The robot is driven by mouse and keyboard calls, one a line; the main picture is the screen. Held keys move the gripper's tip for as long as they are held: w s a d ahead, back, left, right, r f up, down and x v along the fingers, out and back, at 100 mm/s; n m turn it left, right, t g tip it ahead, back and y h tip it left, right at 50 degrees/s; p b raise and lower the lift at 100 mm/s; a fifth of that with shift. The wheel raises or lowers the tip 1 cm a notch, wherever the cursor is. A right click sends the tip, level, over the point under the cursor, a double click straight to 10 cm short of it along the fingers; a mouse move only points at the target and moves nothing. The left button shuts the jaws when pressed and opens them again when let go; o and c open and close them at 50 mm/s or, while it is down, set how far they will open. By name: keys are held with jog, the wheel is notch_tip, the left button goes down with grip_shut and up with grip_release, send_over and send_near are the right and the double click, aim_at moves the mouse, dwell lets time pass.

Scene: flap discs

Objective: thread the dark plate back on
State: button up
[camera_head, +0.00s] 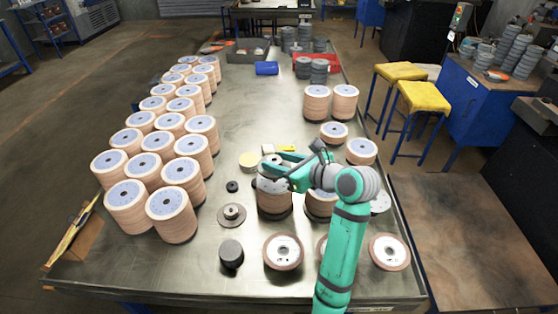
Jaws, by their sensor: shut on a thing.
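My gripper (276,164) is shut on a small round piece with a dark part, just above a tan stack of flap discs (274,198). The piece is partly covered by the teal fingers. It looks like the dark plate, but it is too small to be sure. I cannot tell whether it touches the stack below. A round flanged piece with a short raised hub (231,213) stands to the left of the stack. A dark cylinder (231,253) stands nearer the front edge. A small black ring (232,186) lies behind the flanged piece.
Many tall flap disc stacks (172,213) fill the table's left side. Another stack (318,204) stands close right of my gripper, partly behind my arm. Flat discs (283,251) lie at the front.

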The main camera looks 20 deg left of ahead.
aim_at(280, 184)
jog(key=shift+f, duration=1.35)
dwell(0.4)
jog(key=shift+f, duration=1.2)
jog(key=o, duration=1.5)
jog(key=shift+d, duration=0.1)
jog(key=v, duration=1)
jog(key=shift+s+d+r, duration=0.1)
jog(key=shift+s+d, duration=0.15)
jog(key=shift+d, duration=0.05)
